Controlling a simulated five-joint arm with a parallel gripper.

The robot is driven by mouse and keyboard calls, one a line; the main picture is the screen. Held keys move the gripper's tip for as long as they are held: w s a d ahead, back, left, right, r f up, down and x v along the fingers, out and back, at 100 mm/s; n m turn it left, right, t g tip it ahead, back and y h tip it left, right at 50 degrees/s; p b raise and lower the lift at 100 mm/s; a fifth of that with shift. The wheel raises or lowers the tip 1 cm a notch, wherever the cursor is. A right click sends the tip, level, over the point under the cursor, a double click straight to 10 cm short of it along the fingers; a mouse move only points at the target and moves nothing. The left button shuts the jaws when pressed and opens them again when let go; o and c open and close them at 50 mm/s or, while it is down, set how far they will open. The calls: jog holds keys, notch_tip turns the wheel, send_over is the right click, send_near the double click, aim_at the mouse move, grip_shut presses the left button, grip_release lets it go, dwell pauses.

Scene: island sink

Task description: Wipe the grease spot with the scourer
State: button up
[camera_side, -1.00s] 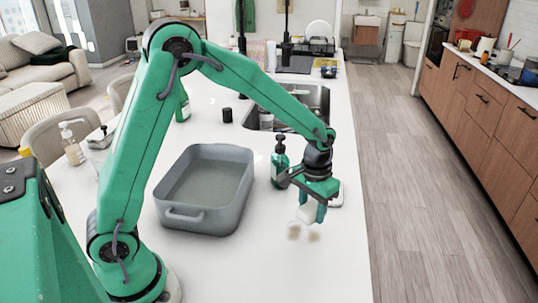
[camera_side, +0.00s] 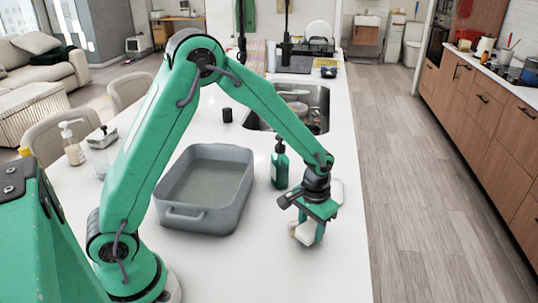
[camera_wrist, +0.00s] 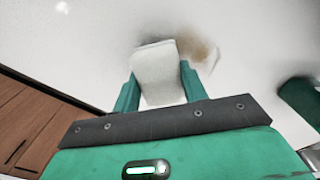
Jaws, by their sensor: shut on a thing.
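My gripper (camera_side: 308,232) is shut on the scourer (camera_side: 304,234), a pale, whitish pad, low at the worktop near its right edge. In the wrist view the scourer (camera_wrist: 157,68) sits between the two green fingers. The grease spot (camera_wrist: 203,50) is a brown smear on the white worktop, showing at the scourer's upper right in the wrist view. The scourer seems to cover part of it. In the side view the spot is almost wholly hidden by the scourer and gripper. I cannot tell for sure whether the scourer touches the worktop.
A grey baking dish (camera_side: 243,196) stands left of my gripper. A green pump bottle (camera_side: 280,166) stands close behind it. A small white item (camera_side: 338,190) lies partly hidden behind the gripper. The sink (camera_side: 316,118) is farther back. The worktop (camera_side: 300,278) is clear in front.

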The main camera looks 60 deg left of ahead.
aim_at(305, 225)
notch_tip(305, 225, down, 2)
jog(key=shift+w+a+f, duration=0.1)
jog(key=shift+w+a, duration=0.1)
jog(key=shift+w, duration=0.05)
jog(key=shift+c, duration=0.2)
jog(key=shift+w+a+f, duration=0.15)
jog(key=shift+w+a, duration=0.6)
jog(key=shift+a, duration=0.1)
jog(key=shift+w+a, duration=0.25)
jog(key=shift+w, duration=0.05)
jog(key=shift+w+a+f, duration=0.1)
jog(key=shift+w+a, duration=1.5)
jog(key=shift+s+a, duration=0.55)
jog(key=shift+s, duration=0.05)
jog(key=shift+s+d, duration=2.95)
jog(key=shift+s+a, duration=0.55)
jog(key=shift+a, duration=0.15)
jog(key=w+a, duration=0.2)
jog(key=w, duration=0.1)
jog(key=shift+a+r, duration=0.2)
jog(key=shift+a, duration=0.15)
jog(key=shift+w+a+f, duration=0.2)
jog(key=shift+w+a, duration=0.05)
jog(key=shift+w+a+r, duration=0.2)
jog(key=shift+w+a, duration=1)
jog(key=shift+w, duration=0.05)
jog(key=shift+r, duration=3.95)
